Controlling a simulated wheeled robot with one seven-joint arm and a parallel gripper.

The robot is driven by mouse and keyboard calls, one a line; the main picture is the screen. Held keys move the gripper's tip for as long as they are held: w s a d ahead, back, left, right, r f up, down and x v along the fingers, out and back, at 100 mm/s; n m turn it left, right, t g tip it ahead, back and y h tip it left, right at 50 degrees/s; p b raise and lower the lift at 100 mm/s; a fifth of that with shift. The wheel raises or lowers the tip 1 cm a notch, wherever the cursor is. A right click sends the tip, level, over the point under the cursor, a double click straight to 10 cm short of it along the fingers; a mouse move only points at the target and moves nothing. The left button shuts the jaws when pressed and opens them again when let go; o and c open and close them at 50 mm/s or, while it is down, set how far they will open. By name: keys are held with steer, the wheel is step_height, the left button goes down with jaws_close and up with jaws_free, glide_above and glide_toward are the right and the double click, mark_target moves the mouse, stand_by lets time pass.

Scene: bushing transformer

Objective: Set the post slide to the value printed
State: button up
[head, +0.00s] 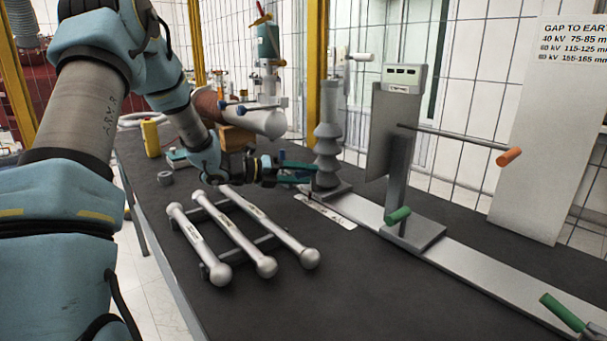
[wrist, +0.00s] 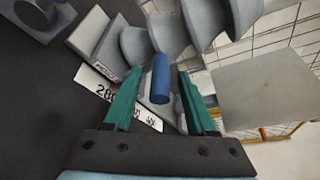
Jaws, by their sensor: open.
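The grey ribbed post (head: 327,155) stands upright on a base on the long metal rail. A blue handle (wrist: 161,78) sticks out near its base in the wrist view. My gripper (head: 303,172) is low beside the post, its green fingers apart. In the wrist view the fingers (wrist: 160,80) lie either side of the blue handle; contact is not clear. A white scale strip (head: 326,211) lies beside the rail; part of a number shows in the wrist view, partly hidden by a finger. A printed card (head: 575,40) lists kV values with gaps to earth in mm.
A flat metal plate on a stand (head: 385,130) faces the post, with an orange-handled rod (head: 470,143) and a green handle (head: 398,216). Another green handle (head: 565,312) is at the lower right.

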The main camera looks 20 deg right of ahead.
jaws_close()
stand_by(0.3)
stand_by(1.1)
